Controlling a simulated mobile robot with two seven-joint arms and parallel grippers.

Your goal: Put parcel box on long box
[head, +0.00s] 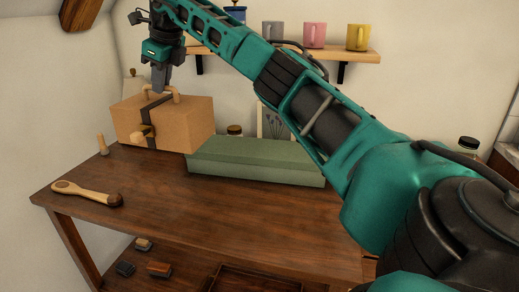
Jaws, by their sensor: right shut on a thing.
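The parcel box (187,121) is a brown cardboard box with a dark strap and a loop handle on top. My right gripper (161,88) points down and is shut on the handle. The parcel box is at the left of the table and roughly level. It appears raised above the tabletop. Its right lower edge overlaps the left end of the long box (255,163) in the picture; I cannot tell if they touch. The long box is green, low and lies along the back of the table. My left gripper is not in view.
The wooden table (190,205) is mostly bare in front. A wooden brush (88,194) and a small peg-like tool (102,145) are at its left. A jar (235,130) and a picture (272,122) stand behind the long box. A shelf with mugs (314,35) is above.

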